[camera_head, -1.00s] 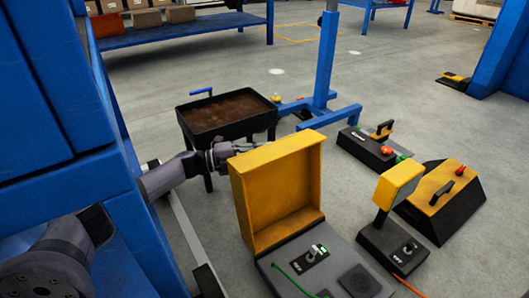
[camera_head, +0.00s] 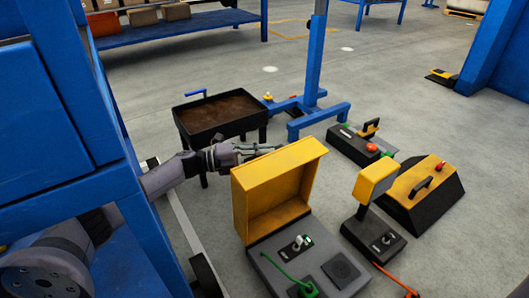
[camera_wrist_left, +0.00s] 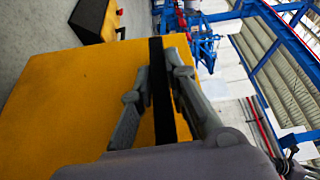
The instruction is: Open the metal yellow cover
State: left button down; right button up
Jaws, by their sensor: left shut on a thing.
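The yellow metal cover (camera_head: 278,178) stands raised on the grey control box (camera_head: 312,262), its hollow inner side facing my head camera. My left gripper (camera_head: 262,149) is at the back of the cover, near its upper left edge, and the fingertips are partly hidden behind it. In the left wrist view the cover (camera_wrist_left: 65,105) is a broad yellow face with a black strip. The left gripper (camera_wrist_left: 160,62) is shut on the cover there, one finger on each side of the strip. My right gripper is out of view.
A black tray table (camera_head: 222,115) stands behind my left arm. A small box with a yellow screen hood (camera_head: 375,180) and a yellow-topped black box (camera_head: 420,190) stand to the right. Blue frame posts (camera_head: 75,120) are close on the left.

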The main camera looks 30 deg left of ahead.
pick_arm(q)
jog(key=c, duration=1.6)
grip_release()
jog(key=shift+a, duration=0.1)
jog(key=v, duration=1.2)
jog(key=v, duration=0.8)
jog(key=shift+s+a+b, duration=0.2)
jog(key=shift+a+b, duration=0.1)
jog(key=shift+b, duration=0.1)
